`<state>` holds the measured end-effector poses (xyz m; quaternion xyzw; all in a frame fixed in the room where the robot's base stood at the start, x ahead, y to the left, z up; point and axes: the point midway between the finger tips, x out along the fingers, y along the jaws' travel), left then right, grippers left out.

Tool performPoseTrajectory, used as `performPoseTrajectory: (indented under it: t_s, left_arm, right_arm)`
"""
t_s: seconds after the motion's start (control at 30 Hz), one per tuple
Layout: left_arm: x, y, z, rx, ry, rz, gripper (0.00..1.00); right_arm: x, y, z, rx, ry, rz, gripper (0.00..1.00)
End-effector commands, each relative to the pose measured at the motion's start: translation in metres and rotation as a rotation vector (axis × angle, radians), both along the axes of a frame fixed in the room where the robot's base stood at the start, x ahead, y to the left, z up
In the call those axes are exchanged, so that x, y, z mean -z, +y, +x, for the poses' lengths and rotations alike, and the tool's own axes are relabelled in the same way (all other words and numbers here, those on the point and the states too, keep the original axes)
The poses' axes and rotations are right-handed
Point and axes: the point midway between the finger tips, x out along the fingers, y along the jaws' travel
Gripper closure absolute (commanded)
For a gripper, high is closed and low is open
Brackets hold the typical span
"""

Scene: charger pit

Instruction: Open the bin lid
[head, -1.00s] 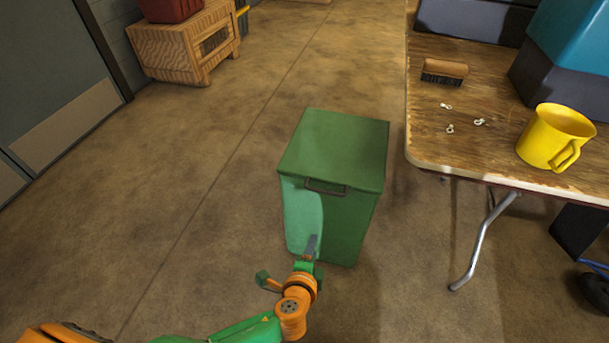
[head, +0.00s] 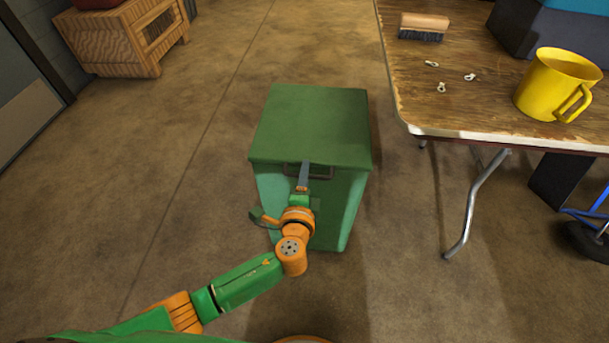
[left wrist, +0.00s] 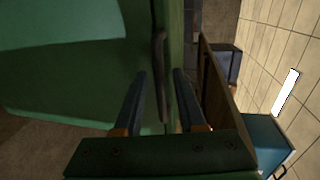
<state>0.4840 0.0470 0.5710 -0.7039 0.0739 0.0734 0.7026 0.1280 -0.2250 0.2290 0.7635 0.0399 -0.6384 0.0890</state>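The green bin stands on the floor in the head view, and its lid (head: 310,125) lies flat and closed on the bin body (head: 340,215). A dark handle (head: 322,174) sits at the front edge of the lid. My left gripper (head: 303,172) is at the handle, just in front of the bin. In the left wrist view the two fingers (left wrist: 160,90) are apart, with the handle (left wrist: 159,60) running into the gap between them. I cannot tell whether either finger touches it. My right gripper is not in view.
A wooden table (head: 460,105) stands to the right of the bin, holding a yellow mug (head: 550,85), a brush (head: 424,24) and small pale pieces. A wooden crate (head: 115,40) is at the far left. The floor left of the bin is clear.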

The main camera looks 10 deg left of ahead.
Motion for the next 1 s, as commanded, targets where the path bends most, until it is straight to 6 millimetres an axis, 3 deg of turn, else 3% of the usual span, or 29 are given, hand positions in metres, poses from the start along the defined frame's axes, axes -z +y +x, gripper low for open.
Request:
performPoseTrajectory:
  t_s: [0.03,0.1,0.13,1.0]
  left_arm:
    - [0.0001,0.0001,-0.0001,0.0,0.0,0.0,0.77]
    - [0.0002,0.0001,-0.0001,0.0,0.0,0.0,0.96]
    - [0.0002,0.0001,-0.0001,0.0,0.0,0.0,1.0]
    - [0.0009,0.0005,-0.0005,-0.001,0.002,0.001,1.0]
  right_arm:
    - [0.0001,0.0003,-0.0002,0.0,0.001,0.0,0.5]
    - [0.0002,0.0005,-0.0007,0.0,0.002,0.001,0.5]
    - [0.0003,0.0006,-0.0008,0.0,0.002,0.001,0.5]
    - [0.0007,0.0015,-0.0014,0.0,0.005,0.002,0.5]
